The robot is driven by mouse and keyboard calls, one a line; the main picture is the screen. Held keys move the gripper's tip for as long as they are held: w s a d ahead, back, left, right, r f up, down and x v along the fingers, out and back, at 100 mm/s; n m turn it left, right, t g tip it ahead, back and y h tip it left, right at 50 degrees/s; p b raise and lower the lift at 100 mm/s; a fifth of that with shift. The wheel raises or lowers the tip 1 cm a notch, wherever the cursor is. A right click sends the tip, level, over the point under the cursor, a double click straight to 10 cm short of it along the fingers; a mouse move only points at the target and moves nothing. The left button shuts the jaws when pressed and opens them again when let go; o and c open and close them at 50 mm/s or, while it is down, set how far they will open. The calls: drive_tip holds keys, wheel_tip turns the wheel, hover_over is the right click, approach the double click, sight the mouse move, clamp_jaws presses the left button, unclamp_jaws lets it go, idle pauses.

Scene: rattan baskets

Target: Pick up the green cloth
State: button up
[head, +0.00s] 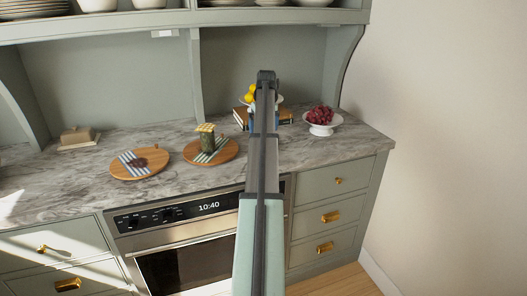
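No plainly green cloth can be made out. A striped cloth (214,156) lies on the right round wooden board (228,153), with a dark green jar-like item (207,141) standing on it. Its stripes look pale and grey-green. Another striped cloth (133,163) in white and grey-blue lies on the left round board (152,169), with a dark item on it. My arm reaches up the middle of the head view. Its dark end (266,78) is in front of the back of the counter, right of both boards. The fingers cannot be made out.
A white bowl of red fruit (320,121) stands at the counter's right. Books (241,117) and yellow fruit (251,91) are partly hidden behind my arm. A butter dish (77,137) stands at left. A shelf (180,18) with dishes overhangs the marble counter (60,181). An oven (190,262) is below.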

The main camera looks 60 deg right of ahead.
drive_tip(key=f, duration=0.5)
drive_tip(key=shift+w+d+f, duration=0.25)
drive_tip(key=shift+w+d, duration=0.05)
drive_tip(key=shift+d+f, duration=0.2)
drive_tip(key=shift+f, duration=1.1)
drive_tip(key=shift+d+f, duration=0.2)
drive_tip(key=shift+f, duration=1.05)
drive_tip(key=shift+f, duration=0.1)
drive_tip(key=c, duration=1)
